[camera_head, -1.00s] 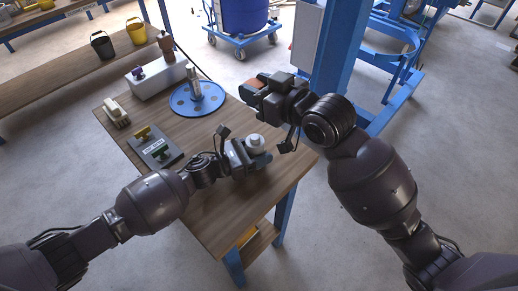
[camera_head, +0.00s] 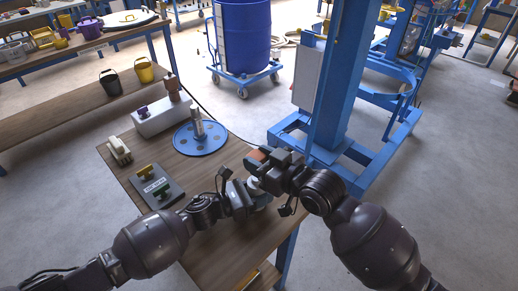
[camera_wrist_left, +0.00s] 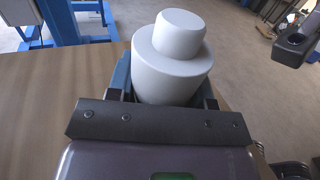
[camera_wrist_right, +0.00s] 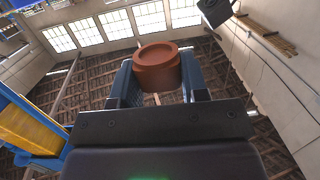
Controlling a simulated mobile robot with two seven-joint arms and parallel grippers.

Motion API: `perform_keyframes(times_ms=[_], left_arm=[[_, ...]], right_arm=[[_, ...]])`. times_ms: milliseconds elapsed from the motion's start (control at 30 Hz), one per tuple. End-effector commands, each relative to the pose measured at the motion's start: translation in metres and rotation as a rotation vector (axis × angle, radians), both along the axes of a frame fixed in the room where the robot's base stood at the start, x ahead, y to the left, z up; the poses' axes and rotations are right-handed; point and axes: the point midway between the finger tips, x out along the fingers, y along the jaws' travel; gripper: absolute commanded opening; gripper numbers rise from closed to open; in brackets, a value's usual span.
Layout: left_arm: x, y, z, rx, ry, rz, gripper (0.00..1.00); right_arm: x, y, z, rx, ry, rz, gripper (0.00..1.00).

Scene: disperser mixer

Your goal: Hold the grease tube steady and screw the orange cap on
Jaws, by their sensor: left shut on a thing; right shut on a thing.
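The grease tube is a white stepped cylinder (camera_wrist_left: 175,60) held between the fingers of my left gripper (camera_wrist_left: 168,95). In the head view the white tube (camera_head: 255,183) shows above the table's near right part. My right gripper (camera_wrist_right: 160,85) is shut on the orange cap (camera_wrist_right: 157,67), a short rust-orange cylinder. In the head view the right gripper (camera_head: 262,166) is close above and beside the tube, with the orange cap (camera_head: 257,155) at its fingers. The tube's top is bare in the left wrist view. The two grippers partly overlap in the head view.
A blue column (camera_head: 342,90) stands behind.

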Motion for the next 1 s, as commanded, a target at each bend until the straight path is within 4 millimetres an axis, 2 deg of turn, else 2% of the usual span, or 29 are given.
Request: perform_keyframes(times_ms=[367, 1000], left_arm=[[0.0, 0.0, 0.0, 0.0, 0.0, 0.0, 0.24], [0.0, 0.0, 0.0, 0.0, 0.0, 0.0, 0.24]], right_arm=[[0.0, 0.0, -0.001, 0.0, 0.0, 0.0, 0.18], [0.0, 0.0, -0.036, 0.0, 0.0, 0.0, 0.18]])
